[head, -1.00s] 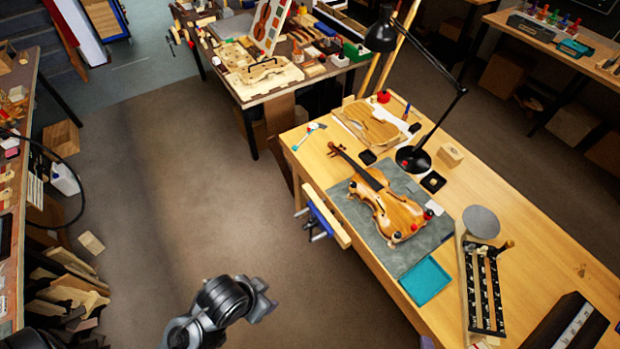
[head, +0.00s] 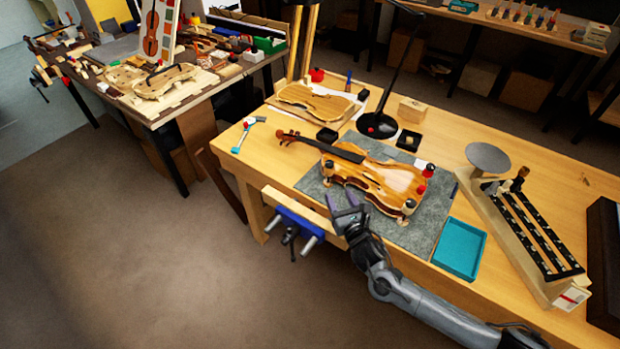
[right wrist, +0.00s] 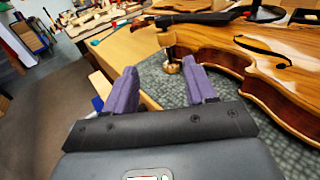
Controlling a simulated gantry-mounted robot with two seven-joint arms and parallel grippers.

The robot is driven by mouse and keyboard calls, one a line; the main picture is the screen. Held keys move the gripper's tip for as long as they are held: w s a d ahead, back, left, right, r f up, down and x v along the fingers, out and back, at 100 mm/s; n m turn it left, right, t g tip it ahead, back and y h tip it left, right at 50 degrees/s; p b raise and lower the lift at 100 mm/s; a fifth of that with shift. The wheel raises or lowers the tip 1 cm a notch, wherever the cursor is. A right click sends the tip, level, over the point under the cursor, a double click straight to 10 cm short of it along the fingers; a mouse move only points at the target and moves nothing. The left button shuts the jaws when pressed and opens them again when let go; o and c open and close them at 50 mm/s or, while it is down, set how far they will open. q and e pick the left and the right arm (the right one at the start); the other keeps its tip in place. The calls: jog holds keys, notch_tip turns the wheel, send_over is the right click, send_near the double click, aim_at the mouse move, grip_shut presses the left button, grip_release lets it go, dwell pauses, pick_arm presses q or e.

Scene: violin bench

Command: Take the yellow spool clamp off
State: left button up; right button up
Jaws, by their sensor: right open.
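The violin (head: 385,180) lies on a grey mat (head: 312,183) on the bench. A tan-yellow wooden spool clamp with a dark top (head: 327,172) stands at its near edge by the neck end. It also shows in the right wrist view (right wrist: 166,40), just beyond the fingertips. My right gripper (head: 341,198) is open and empty over the near edge of the mat. Its purple fingers (right wrist: 160,68) point toward the clamp without visible contact. My left gripper is out of view.
A blue vise (head: 298,220) is on the bench's front edge, left of my right gripper. A teal tray (head: 460,248) lies right of the mat. A black lamp (head: 377,124) stands behind the violin.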

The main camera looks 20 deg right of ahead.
aim_at(331, 166)
jog(key=shift+t, duration=0.5)
jog(key=w+b, duration=0.1)
jog(key=w, duration=0.2)
jog(key=w+r+b, duration=0.1)
jog(key=w+b, duration=0.1)
jog(key=w, duration=0.2)
jog(key=w+r+b, duration=0.1)
jog(key=w, duration=0.3)
jog(key=shift+w+d+r+b, duration=0.2)
jog(key=shift+d+b, duration=0.1)
jog(key=shift+d, duration=0.1)
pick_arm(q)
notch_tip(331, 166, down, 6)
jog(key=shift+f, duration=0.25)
pick_arm(e)
jog(key=shift+w, duration=0.9)
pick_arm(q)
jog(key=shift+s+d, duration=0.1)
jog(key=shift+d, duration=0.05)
